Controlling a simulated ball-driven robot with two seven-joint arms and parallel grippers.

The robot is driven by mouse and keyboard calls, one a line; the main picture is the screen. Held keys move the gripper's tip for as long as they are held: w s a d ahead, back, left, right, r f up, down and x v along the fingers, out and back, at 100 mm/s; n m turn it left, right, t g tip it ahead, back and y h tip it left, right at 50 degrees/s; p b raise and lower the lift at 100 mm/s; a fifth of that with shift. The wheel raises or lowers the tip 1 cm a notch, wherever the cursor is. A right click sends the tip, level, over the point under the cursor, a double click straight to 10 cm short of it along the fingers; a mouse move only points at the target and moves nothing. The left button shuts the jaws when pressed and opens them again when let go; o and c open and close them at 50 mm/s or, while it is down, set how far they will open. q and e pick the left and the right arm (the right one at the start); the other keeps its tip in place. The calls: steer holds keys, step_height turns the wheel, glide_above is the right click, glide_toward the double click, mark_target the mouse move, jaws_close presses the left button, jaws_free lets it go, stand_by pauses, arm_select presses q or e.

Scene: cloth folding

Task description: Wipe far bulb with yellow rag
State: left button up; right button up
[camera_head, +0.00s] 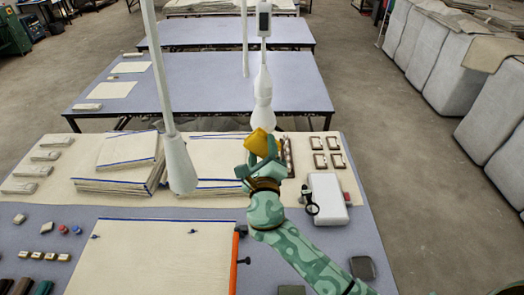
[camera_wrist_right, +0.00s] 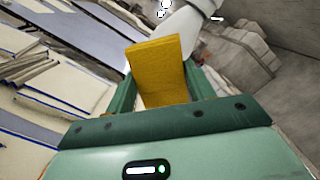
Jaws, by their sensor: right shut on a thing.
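Two white bulbs hang on rods in the head view. The near bulb (camera_head: 180,165) is at the left. The far bulb (camera_head: 263,100) hangs further back, right of centre. My right gripper (camera_head: 260,158) is shut on the yellow rag (camera_head: 258,142), which stands up from its fingers. The rag is at the lower end of the far bulb in the picture; I cannot tell whether they touch. In the right wrist view the rag (camera_wrist_right: 158,70) sticks out between the fingers, with a white bulb (camera_wrist_right: 182,32) just beyond it. My left gripper is not in view.
The near table (camera_head: 356,215) carries stacks of cream cloth (camera_head: 125,150), a white box (camera_head: 327,195) and small frames (camera_head: 320,160). Blue tables (camera_head: 200,80) stand behind. Grey covered blocks (camera_head: 440,65) stand at the right. The near bulb's rod (camera_head: 155,60) hangs left of my right arm.

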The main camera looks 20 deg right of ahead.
steer(key=shift+x, duration=0.9)
steer(key=shift+d, duration=0.1)
steer(key=shift+s+r, duration=0.1)
steer(key=shift+r, duration=1.85)
steer(key=shift+f+b, duration=1.3)
steer(key=shift+f, duration=0.75)
steer(key=shift+s+p, duration=0.35)
steer(key=shift+p, duration=0.1)
steer(key=v, duration=0.1)
steer(key=p+v, duration=0.1)
steer(key=v, duration=0.2)
steer(key=shift+a+r+p, duration=0.2)
steer(key=shift+a+p, duration=0.1)
steer(key=shift+s+a, duration=0.2)
steer(key=shift+s, duration=0.3)
